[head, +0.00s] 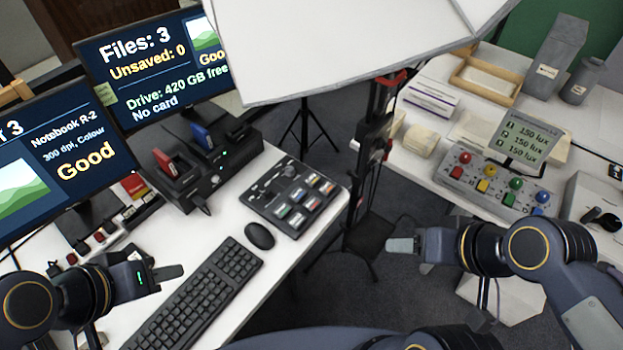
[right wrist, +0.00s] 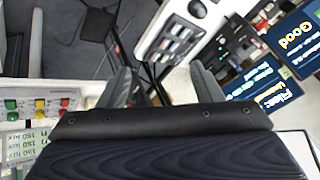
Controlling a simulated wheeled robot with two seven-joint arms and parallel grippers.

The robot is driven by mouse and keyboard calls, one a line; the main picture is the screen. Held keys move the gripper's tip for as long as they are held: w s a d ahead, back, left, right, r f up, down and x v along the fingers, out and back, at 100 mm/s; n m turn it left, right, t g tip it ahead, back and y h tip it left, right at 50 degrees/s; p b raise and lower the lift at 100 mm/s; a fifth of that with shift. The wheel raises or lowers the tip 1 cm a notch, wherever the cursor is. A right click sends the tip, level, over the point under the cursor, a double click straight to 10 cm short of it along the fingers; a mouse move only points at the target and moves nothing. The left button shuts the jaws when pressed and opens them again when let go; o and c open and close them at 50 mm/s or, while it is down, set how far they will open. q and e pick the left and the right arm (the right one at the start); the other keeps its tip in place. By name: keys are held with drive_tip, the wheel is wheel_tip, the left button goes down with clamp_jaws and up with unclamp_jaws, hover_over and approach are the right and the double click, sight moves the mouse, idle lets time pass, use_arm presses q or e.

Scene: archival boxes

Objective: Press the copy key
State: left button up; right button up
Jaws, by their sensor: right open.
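A dark key pad (head: 294,196) with several coloured and pale keys lies on the left desk, right of the mouse. It also shows in the right wrist view (right wrist: 178,38). Its key labels are too small to read, so I cannot tell which one is the copy key. My left gripper (head: 172,272) hangs over the desk left of the keyboard, apart from the pad; its jaws are seen edge-on. My right gripper (head: 398,245) is over the gap between the desks, right of the pad. In the right wrist view its two fingers (right wrist: 160,85) stand apart, with nothing between them.
A keyboard (head: 195,297) and mouse (head: 260,236) lie near the pad. Two monitors (head: 155,67) and a black dock (head: 195,165) stand behind. A large white panel (head: 340,45) overhangs the middle. A button box (head: 492,185) is on the right table.

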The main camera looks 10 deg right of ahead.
clamp_jaws()
idle(1.3)
